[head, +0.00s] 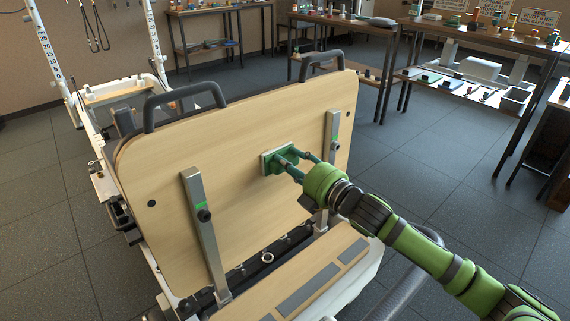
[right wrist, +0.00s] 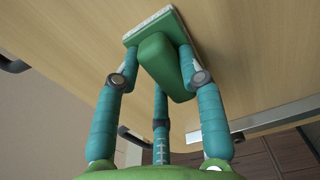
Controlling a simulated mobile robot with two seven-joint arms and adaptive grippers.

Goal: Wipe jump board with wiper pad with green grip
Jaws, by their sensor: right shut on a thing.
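The jump board (head: 210,130) is a large pale wooden panel standing tilted on the reformer, with two black handles on top and two metal struts on its near face. The wiper pad with green grip (head: 268,163) is against the board's near face, right of centre. My right gripper (head: 287,163) is shut on the green grip. In the right wrist view, the teal fingers flank the green grip (right wrist: 163,65), and the pad's white edge (right wrist: 152,20) lies against or very close to the wood. My left gripper is not in view.
The left strut (head: 205,230) and right strut (head: 331,150) stand out from the board on either side of the pad. A padded wooden platform (head: 300,280) lies below. Shelves (head: 470,75) with small items stand behind at right. Bare wood lies left of the pad.

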